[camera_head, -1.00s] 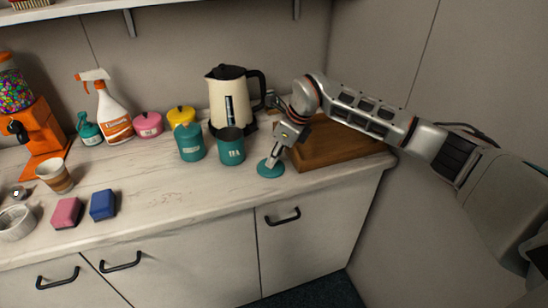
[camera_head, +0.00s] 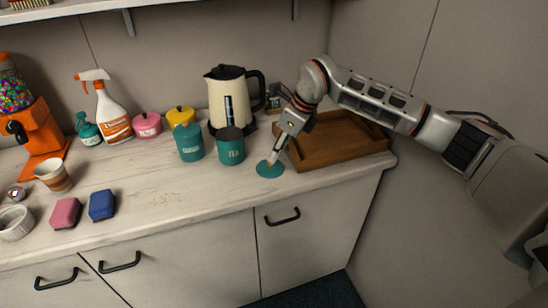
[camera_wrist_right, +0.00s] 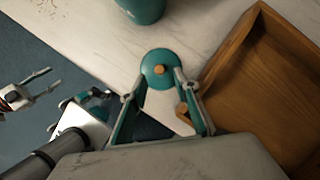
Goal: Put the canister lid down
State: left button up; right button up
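The teal canister lid (camera_head: 268,171) lies flat on the counter, in front of the wooden tray's left corner. Its small orange-brown knob points up. The lid also shows in the right wrist view (camera_wrist_right: 153,58), just beyond my fingertips. My right gripper (camera_head: 274,157) is over the lid; in the right wrist view its two fingers (camera_wrist_right: 158,92) are spread apart, with no object held between them. The teal canister marked TEA (camera_head: 231,152) stands behind and left of the lid, its top open and dark inside. My left gripper (camera_wrist_right: 45,83) shows only at the wrist view's left edge, fingers apart.
A wooden tray (camera_head: 330,158) sits right of the lid. A cream kettle (camera_head: 229,100) stands behind the TEA canister, and another teal canister (camera_head: 189,147) to its left. Blue (camera_head: 102,205) and pink (camera_head: 66,213) sponges lie left. The counter front between sponges and lid is mostly clear.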

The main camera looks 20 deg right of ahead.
jog(key=v, duration=0.8)
jog(key=shift+s+r, duration=0.1)
